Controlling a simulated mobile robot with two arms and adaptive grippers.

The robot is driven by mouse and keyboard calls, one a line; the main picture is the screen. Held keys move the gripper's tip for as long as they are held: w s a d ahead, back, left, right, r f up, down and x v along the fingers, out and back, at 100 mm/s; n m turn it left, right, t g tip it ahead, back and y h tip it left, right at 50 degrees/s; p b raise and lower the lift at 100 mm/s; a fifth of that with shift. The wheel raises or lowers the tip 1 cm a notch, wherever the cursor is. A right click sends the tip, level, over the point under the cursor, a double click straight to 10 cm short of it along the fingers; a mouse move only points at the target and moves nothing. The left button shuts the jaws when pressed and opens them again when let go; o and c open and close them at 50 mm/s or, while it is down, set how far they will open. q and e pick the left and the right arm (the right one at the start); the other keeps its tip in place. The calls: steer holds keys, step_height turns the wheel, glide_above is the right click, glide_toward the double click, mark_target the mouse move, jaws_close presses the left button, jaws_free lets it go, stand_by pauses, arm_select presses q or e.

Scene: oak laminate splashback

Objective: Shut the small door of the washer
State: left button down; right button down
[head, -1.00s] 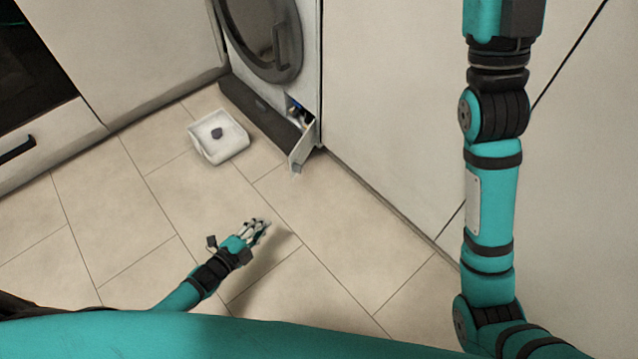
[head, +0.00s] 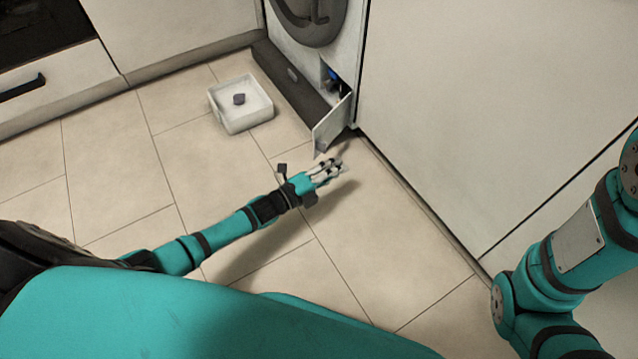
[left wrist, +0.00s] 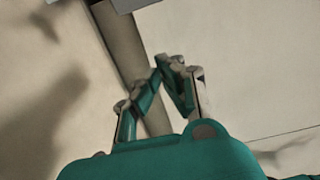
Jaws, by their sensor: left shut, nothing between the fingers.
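The washer (head: 347,50) stands at the top middle of the head view, partly cut off by the frame. Its small door (head: 331,124), a white flap low at the right corner, stands open and swung out toward me. A blue part (head: 334,74) shows in the opening behind it. My left gripper (head: 338,166) is shut and empty, low over the floor just in front of the door's lower edge, apart from it. In the left wrist view its fingers (left wrist: 168,70) meet at the tips, and a pale edge (left wrist: 125,4) shows at the top. My right gripper is out of view.
A white square tray (head: 262,117) with a small dark object (head: 239,99) in it sits on the floor left of the door. A tall white cabinet panel (head: 470,110) stands right of the washer.

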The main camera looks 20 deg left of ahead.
arm_select(q)
steer(key=w+a+b, duration=0.2)
steer(key=a, duration=0.1)
steer(key=shift+a, duration=0.1)
stand_by(0.4)
